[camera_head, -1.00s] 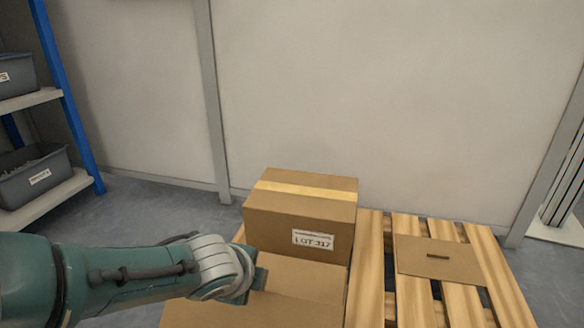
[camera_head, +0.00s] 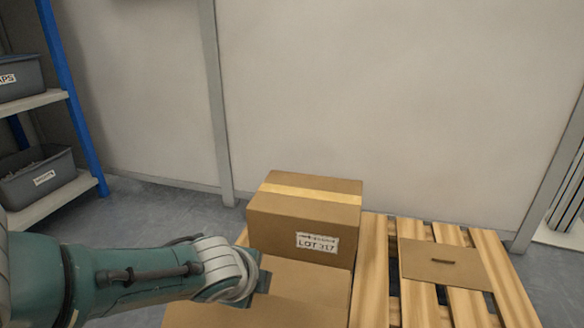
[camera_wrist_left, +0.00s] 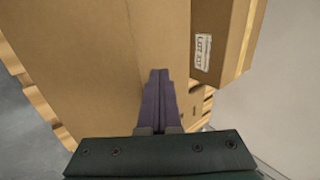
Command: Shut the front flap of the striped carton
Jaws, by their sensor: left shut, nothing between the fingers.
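A closed brown carton (camera_head: 290,236) with a pale yellow tape stripe across its top and a LOT 317 label stands at the back. Just in front of it is a lower, nearer brown cardboard surface (camera_head: 290,304), with no stripe in sight; I cannot tell whether it is a flap. My left gripper (camera_wrist_left: 159,72) is shut and empty, its dark fingers over this broad cardboard (camera_wrist_left: 100,45) in the wrist view; touching or apart, I cannot tell. In the head view its fingertips are hidden. The labelled carton (camera_wrist_left: 222,40) is right of the fingers. My right gripper is not in view.
A slatted wooden pallet (camera_head: 374,290) lies under and right of the cartons, with a flat cardboard piece (camera_head: 425,262) on it. A shelf (camera_head: 55,103) with grey bins (camera_head: 38,178) stands at left. A wall (camera_head: 400,100) closes off the back.

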